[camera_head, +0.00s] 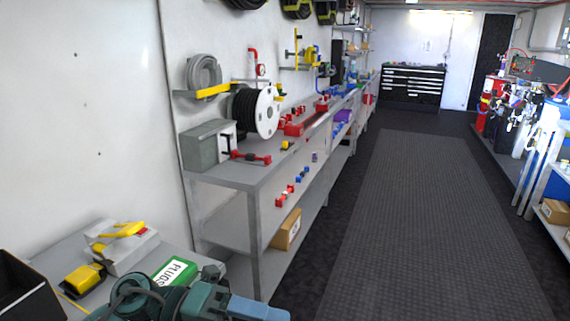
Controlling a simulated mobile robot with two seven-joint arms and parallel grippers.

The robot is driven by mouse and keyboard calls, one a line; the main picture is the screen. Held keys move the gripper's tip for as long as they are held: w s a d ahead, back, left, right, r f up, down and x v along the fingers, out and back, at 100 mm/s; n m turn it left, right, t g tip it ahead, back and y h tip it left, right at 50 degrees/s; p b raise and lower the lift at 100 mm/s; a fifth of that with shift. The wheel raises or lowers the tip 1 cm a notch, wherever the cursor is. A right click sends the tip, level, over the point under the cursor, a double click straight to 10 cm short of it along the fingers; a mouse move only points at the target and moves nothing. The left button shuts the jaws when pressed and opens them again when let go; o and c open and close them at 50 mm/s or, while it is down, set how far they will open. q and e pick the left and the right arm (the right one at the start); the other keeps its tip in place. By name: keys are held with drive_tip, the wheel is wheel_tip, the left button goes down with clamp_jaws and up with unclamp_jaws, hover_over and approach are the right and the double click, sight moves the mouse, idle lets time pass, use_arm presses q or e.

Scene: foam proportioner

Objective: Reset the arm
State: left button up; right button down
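A grey workbench (232,174) with a lower shelf runs along the left wall, holding a hose reel (266,112) and a grey box (206,146). A green plugs box (174,272) sits on the near table. The dark floor mat (420,220) is clear. A black tool chest (412,85) stands far back.

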use_arm(q)
drive_tip(key=w+a+f+n+t+y+p, duration=0.1)
drive_tip(key=w+a+f+n+t+y, duration=0.15)
drive_tip(key=n+t, duration=0.9)
drive_tip(key=w+a+f+n+t+y+p, duration=0.1)
drive_tip(key=w+a+n+t, duration=0.25)
drive_tip(key=n+t, duration=0.8)
drive_tip(key=s+a+f+n+g+y, duration=0.1)
drive_tip(key=a+f+n+g+y, duration=0.1)
drive_tip(key=f+n, duration=0.3)
drive_tip(key=s+a+f+n+g+y, duration=0.1)
drive_tip(key=f+n+g+y, duration=0.1)
drive_tip(key=f+n+y, duration=0.3)
drive_tip(key=shift+s+a+f+p, duration=0.35)
drive_tip(key=shift+a+f+p, duration=0.05)
drive_tip(key=shift+f+p, duration=0.05)
drive_tip(key=s+f+n+g, duration=0.1)
drive_tip(key=s+f, duration=0.1)
drive_tip(key=f, duration=0.1)
drive_tip(key=s+a+f+n+g+y, duration=0.1)
drive_tip(key=s+f+g, duration=0.1)
drive_tip(key=s+f, duration=0.1)
drive_tip(key=s+a+f+n+g+y, duration=0.1)
drive_tip(key=s+f+n+g, duration=0.1)
drive_tip(key=s+f, duration=0.1)
drive_tip(key=shift+s+f+y, duration=0.2)
drive_tip(key=shift+y, duration=0.05)
drive_tip(key=shift+c, duration=0.3)
